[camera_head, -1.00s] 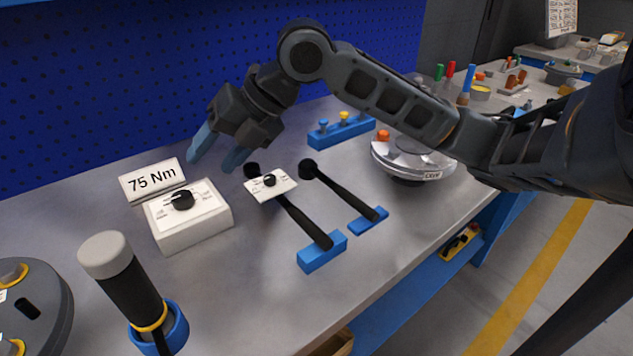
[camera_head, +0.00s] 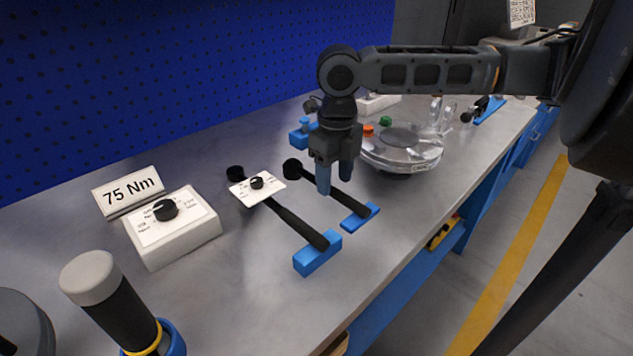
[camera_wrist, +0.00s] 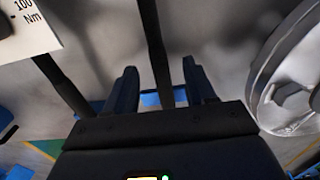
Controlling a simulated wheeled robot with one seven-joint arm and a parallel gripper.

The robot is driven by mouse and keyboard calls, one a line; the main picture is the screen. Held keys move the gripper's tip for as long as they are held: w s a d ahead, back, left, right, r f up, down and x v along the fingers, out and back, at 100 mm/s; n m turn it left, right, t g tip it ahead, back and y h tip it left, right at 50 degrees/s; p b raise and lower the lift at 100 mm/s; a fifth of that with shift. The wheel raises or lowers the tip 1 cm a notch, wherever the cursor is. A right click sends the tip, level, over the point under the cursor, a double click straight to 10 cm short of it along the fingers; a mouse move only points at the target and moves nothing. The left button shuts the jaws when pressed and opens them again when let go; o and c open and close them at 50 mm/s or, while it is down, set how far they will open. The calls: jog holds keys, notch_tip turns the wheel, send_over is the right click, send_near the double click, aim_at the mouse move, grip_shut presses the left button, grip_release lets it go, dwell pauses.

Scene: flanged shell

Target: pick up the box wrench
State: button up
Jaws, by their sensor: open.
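The box wrench (camera_head: 355,204), taken here as the plain black tool with a round head, lies on the bench with its handle end on a blue rest (camera_head: 362,217). My gripper (camera_head: 335,188) is open, pointing down over its handle, and hides part of it. In the wrist view, the wrench (camera_wrist: 155,45) runs between the two spread fingers of my gripper (camera_wrist: 160,70), with a gap visible on both sides. I cannot tell how high the fingertips are above the handle.
A second black tool (camera_head: 297,224) with a white dial card lies close on the left, on a blue block (camera_head: 318,254). A silver round shell (camera_head: 403,150) stands close on the right. A white dial box (camera_head: 172,226) and a "75 Nm" sign (camera_head: 128,191) are farther left.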

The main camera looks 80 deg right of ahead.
aim_at(333, 188)
jog(key=shift+f, duration=1.6)
jog(key=shift+w, duration=0.1)
grip_shut()
